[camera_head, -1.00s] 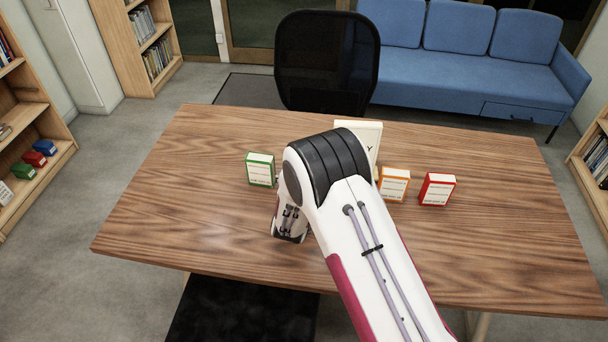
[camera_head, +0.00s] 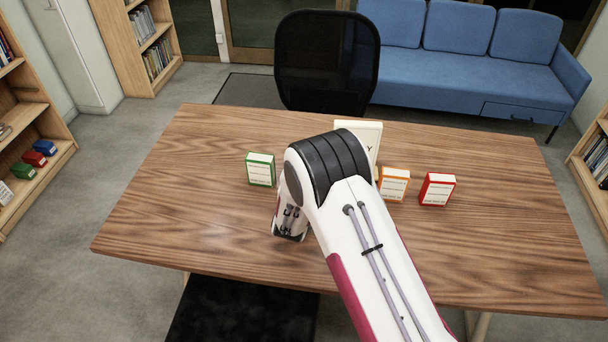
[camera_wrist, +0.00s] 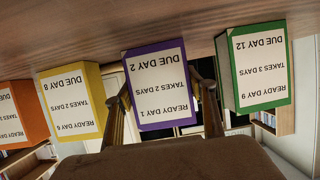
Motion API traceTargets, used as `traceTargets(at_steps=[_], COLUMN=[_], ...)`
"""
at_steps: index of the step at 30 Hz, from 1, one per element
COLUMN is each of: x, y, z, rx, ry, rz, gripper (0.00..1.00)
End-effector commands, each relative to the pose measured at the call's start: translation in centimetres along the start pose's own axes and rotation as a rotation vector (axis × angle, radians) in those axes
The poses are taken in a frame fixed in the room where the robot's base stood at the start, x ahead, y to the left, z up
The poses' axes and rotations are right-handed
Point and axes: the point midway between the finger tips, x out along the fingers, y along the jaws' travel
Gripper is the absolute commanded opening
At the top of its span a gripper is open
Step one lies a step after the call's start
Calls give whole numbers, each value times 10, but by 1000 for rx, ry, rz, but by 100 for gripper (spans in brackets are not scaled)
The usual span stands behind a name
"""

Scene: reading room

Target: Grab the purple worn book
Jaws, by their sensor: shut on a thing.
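The purple book (camera_wrist: 158,88) stands in the middle of the wrist view, which shows the scene upside down. In the head view my arm hides both the purple book and the gripper's fingers.
A green book (camera_head: 260,169) stands left of my arm; orange (camera_head: 394,184) and red (camera_head: 438,189) books stand right of it. A yellow book (camera_wrist: 73,102) is beside the purple one. A large whitish board (camera_head: 370,135) stands behind my arm. The table's (camera_head: 170,215) left side is clear.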

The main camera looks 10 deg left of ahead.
Motion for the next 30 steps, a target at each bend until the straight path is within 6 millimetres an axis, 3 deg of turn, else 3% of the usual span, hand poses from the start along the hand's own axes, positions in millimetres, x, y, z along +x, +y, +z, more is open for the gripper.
traceTargets(at_steps=[14,30], x=[-4,-28], y=[0,0], z=[-13,-70], rx=[1,1], ry=[3,3], rz=[0,0], gripper=[29,29])
